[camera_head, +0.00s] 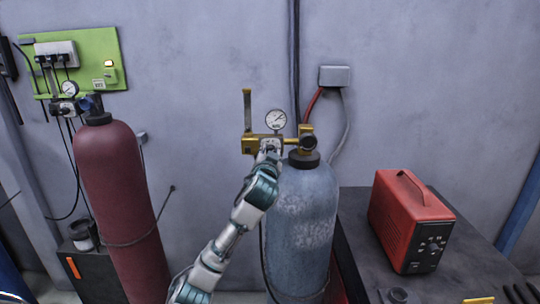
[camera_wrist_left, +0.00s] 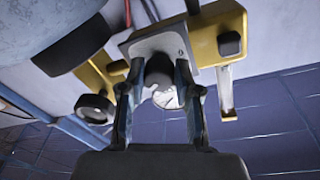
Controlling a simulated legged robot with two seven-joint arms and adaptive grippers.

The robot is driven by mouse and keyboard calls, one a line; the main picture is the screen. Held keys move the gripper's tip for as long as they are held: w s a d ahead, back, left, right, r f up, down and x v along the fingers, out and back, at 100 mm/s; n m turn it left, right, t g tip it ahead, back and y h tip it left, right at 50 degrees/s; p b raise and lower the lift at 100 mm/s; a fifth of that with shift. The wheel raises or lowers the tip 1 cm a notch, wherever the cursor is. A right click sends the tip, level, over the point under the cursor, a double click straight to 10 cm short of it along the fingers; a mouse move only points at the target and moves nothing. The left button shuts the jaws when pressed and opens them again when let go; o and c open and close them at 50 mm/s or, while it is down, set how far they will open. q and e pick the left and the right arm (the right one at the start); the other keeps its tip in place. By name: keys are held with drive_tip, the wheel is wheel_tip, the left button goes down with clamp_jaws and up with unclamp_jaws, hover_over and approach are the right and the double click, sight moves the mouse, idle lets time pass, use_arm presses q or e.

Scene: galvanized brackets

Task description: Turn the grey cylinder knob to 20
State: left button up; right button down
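The grey gas cylinder (camera_head: 302,225) stands upright against the wall, with a brass regulator (camera_head: 250,145) and a round gauge (camera_head: 276,120) on top. My left gripper (camera_head: 270,152) is up at the regulator's front, and in the head view it hides the knob. My right gripper is out of view.
A dark red cylinder (camera_head: 117,190) with its own regulator stands at the left, below a green wall panel (camera_head: 90,55). A red box unit (camera_head: 408,220) sits on a dark table (camera_head: 360,235) at the right. A wall socket box (camera_head: 334,76) has cables hanging from it.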

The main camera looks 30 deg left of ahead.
use_arm(q)
drive_tip(key=o, duration=0.4)
drive_tip(key=shift+w+f, duration=0.1)
drive_tip(key=shift+f, duration=0.05)
drive_tip(key=v, duration=1.1)
drive_tip(key=shift+s+d+f, duration=0.1)
drive_tip(key=shift+s, duration=0.3)
